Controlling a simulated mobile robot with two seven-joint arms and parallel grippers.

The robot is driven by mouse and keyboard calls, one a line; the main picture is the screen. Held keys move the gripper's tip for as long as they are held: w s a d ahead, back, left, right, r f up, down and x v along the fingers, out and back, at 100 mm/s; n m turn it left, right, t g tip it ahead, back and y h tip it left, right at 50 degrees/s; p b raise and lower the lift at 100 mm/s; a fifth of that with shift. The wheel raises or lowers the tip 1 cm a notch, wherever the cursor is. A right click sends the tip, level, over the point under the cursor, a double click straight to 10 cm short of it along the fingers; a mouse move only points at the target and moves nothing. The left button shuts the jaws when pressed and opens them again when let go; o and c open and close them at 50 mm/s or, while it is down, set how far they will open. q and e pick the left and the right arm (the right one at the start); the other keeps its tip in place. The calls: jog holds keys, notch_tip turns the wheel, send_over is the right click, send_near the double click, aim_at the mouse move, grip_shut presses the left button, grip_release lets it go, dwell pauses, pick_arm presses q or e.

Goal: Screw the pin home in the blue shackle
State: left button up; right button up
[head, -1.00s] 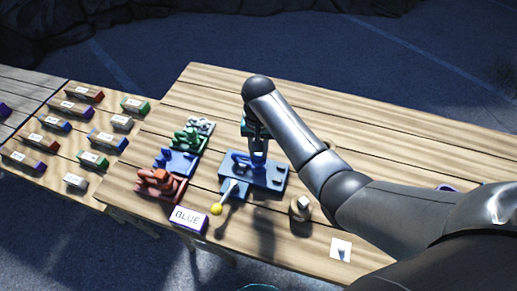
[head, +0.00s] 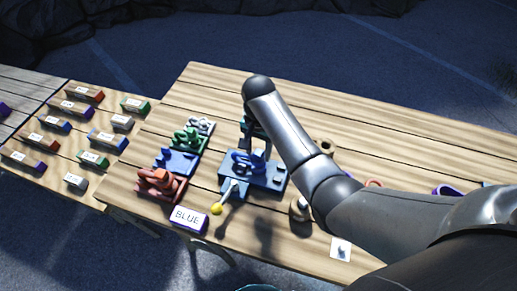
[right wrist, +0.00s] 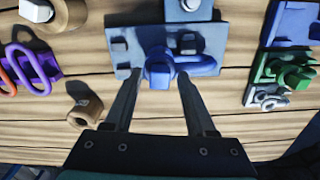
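The blue shackle (head: 250,161) stands on a blue base plate (head: 274,180) near the middle of the table. In the right wrist view the shackle (right wrist: 198,66) shows as a thick blue loop on the plate (right wrist: 213,32), with a rounded blue part at its near side. I cannot make out how far the pin is in. My right gripper (right wrist: 159,76) is open, its two fingers pointing at that rounded part, one on each side. It looks apart from the fingers. In the head view my right arm hides most of the gripper. My left gripper is not in view.
A yellow-ended lever (head: 216,208) and a BLUE sign (head: 188,218) stand in front. Red (head: 160,186) and green (head: 187,139) fittings stand left of the plate. Labelled blocks (head: 55,123) lie on the left table. The table's far side is clear.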

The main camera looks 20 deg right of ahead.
jog(key=o, duration=0.6)
jog(key=shift+c, duration=0.2)
notch_tip(320, 180, up, 15)
jog(key=p, duration=0.5)
jog(key=shift+p, duration=0.4)
